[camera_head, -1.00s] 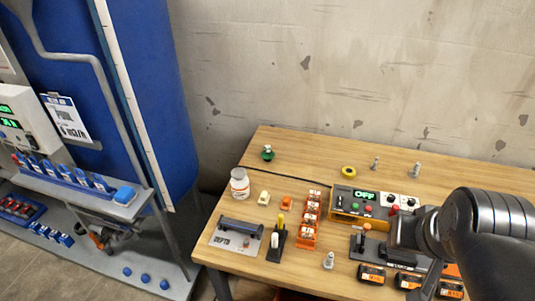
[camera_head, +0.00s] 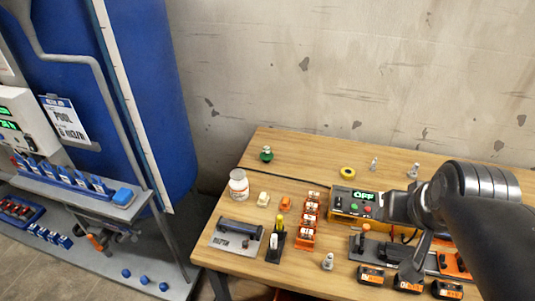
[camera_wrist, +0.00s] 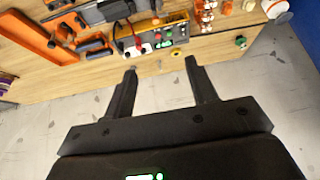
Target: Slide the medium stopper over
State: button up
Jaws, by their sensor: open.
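Three grey metal stopper-like pieces stand upright on the wooden table. One small piece (camera_head: 374,163) and a larger piece (camera_head: 413,171) are at the back right. Another piece (camera_head: 327,261) is near the front edge. I cannot tell for sure which one is the medium stopper. My gripper (camera_wrist: 161,64) is open and empty, with its two fingers spread wide in the wrist view. In the head view it is over the control box, and its fingertips are not clearly seen. It is apart from the stoppers.
A white bottle (camera_head: 238,184), a green knob-like piece (camera_head: 266,154) and orange blocks (camera_head: 309,218) are on the left. Battery packs (camera_head: 371,275) line the front. The table's back strip is mostly clear.

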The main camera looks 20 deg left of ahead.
jog(key=w+a+n+t+y, duration=0.1)
jog(key=w+a, duration=0.3)
jog(key=w, duration=0.5)
jog(key=w+a+t, duration=0.1)
jog(key=w+a, duration=0.2)
jog(key=w, duration=0.6)
jog(key=n+t+y, duration=0.2)
jog(key=t, duration=0.1)
send_over(267, 150)
jog(key=s+d, duration=0.6)
jog(key=d, duration=0.5)
notch_tip(267, 150, down, 15)
jog(key=shift+n+t+y, duration=0.4)
jog(key=shift+t+y, duration=0.3)
jog(key=w+a+f, duration=0.1)
jog(key=a+f, duration=0.2)
jog(key=f, duration=0.1)
jog(key=w+a+f, duration=0.1)
jog(key=a+f, duration=0.2)
jog(key=w+a+f, duration=0.1)
jog(key=a+f, duration=0.2)
jog(key=f, duration=0.1)
jog(key=shift+a+f, duration=0.35)
jog(key=shift+a, duration=0.05)
jog(key=shift+x, duration=2.55)
grip_shut()
jog(key=shift+d, duration=10)
